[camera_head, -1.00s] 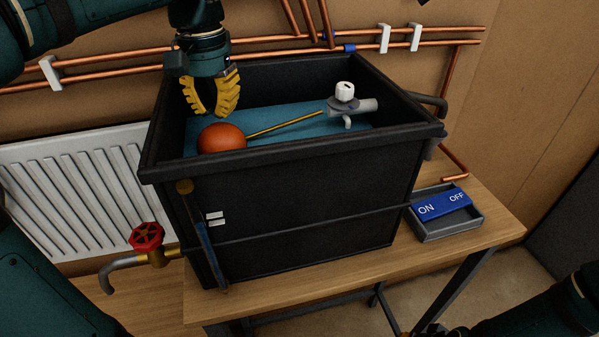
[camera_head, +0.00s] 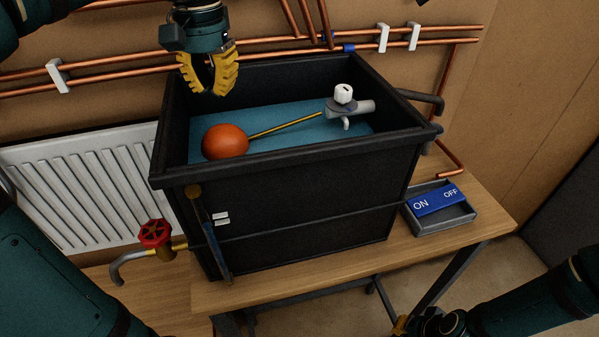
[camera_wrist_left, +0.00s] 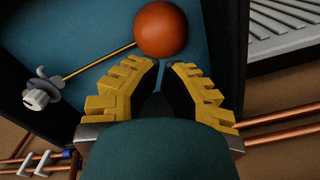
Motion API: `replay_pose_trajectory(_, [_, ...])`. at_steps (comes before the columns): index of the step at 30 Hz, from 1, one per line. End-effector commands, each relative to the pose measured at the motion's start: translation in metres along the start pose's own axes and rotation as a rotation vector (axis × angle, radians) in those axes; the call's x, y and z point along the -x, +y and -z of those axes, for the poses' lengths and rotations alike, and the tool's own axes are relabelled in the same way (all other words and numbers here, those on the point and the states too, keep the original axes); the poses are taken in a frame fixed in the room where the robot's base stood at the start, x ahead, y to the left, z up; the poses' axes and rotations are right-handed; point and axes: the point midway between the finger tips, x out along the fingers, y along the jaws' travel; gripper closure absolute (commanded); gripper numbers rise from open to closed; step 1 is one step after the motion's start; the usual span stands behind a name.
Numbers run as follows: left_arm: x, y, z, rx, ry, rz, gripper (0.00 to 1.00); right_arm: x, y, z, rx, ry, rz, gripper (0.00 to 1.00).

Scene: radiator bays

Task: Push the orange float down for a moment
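The orange float (camera_head: 225,142) sits at the blue water surface in the black tank (camera_head: 300,200), near its left front corner. A thin brass rod (camera_head: 285,125) joins it to the grey valve with a white cap (camera_head: 343,94) at the right. My left gripper (camera_head: 208,92) hangs above the tank's back left, higher than the float and apart from it. It is empty, with a gap between its yellow fingertips. In the left wrist view the float (camera_wrist_left: 161,30) lies just beyond the fingertips (camera_wrist_left: 164,64). My right gripper (camera_head: 401,325) shows only partly at the bottom edge.
A blue ON/OFF rocker (camera_head: 435,199) sits in a grey tray right of the tank on the wooden bench (camera_head: 300,283). A red-handled valve (camera_head: 155,233) and white radiator (camera_head: 80,190) stand left. Copper pipes (camera_head: 280,45) run along the back wall.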

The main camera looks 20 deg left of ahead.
Motion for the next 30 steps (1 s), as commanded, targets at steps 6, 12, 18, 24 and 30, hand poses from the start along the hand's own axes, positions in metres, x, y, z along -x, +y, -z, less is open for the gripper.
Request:
replay_pose_trajectory(6, [0.017,0.000,0.000,-0.001,0.001,0.000,1.00,0.001,-0.001,0.000,0.000,0.000,0.000,1.00])
replay_pose_trajectory(12, [0.030,0.000,0.000,-0.001,0.001,0.000,1.00,0.001,0.000,0.000,0.000,0.000,0.000,1.00])
replay_pose_trajectory(18, [0.036,0.000,0.000,0.000,0.000,0.000,1.00,0.001,0.000,0.000,0.000,0.000,0.000,1.00])
replay_pose_trajectory(24, [0.036,0.000,0.000,0.000,-0.001,0.000,1.00,0.001,-0.001,0.000,0.000,0.000,0.000,1.00])
replay_pose_trajectory(30, [0.036,0.000,0.000,0.000,-0.001,0.000,1.00,0.001,0.000,0.000,0.000,0.000,0.000,1.00])
